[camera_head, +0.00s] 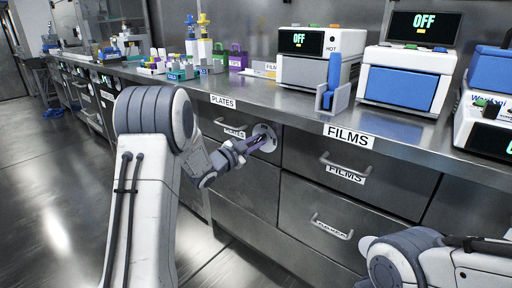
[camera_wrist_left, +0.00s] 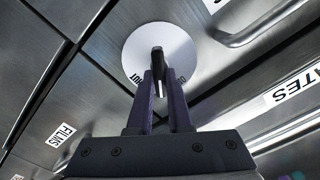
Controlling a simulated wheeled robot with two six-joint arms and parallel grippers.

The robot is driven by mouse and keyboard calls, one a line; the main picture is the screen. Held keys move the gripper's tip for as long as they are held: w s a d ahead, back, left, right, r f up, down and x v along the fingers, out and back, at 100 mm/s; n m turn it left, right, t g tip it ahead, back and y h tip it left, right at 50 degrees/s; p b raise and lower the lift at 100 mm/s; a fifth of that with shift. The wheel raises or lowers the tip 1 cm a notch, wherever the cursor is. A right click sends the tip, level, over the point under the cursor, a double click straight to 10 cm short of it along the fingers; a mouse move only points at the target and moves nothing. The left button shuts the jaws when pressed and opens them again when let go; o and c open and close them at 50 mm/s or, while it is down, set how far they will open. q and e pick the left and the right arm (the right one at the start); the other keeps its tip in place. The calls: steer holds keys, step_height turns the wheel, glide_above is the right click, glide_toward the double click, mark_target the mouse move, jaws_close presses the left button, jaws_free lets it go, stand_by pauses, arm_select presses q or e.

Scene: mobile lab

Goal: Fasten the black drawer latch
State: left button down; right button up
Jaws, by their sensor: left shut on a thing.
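The black latch (camera_wrist_left: 157,56) is a small dark handle standing on a round white plate (camera_wrist_left: 135,42) with small black lettering, partly hidden by the fingers. The plate also shows in the head view (camera_head: 269,131), on the front of the upper drawer marked PLATES, near its right end. My left gripper (camera_wrist_left: 160,84) is shut on the latch, one finger on each side. In the head view the left gripper (camera_head: 252,143) reaches the plate from the left. Its fingers hide most of the latch there. My right gripper is out of view; only part of that arm shows at lower right.
The PLATES drawer handle (camera_head: 231,128) is left of the plate. The FILMS drawer (camera_head: 388,182) with its handle is to the right. The steel counter (camera_head: 300,112) above holds two machines reading OFF, a blue stand and several small containers. Open floor lies at left.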

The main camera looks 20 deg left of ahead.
arm_select(q)
steer(key=m+b, duration=0.6)
steer(key=m, duration=0.1)
steer(key=m+b, duration=0.3)
steer(key=shift+d+f+m+b, duration=0.2)
steer(key=shift+f+m+b, duration=0.15)
steer(key=shift+f+m, duration=0.05)
stand_by(0.4)
steer(key=c, duration=0.8)
jaws_free()
steer(key=shift+c, duration=0.2)
steer(key=p+v, duration=0.3)
steer(key=v, duration=0.7)
steer(key=shift+s, duration=0.3)
steer(key=shift+a+r, duration=0.1)
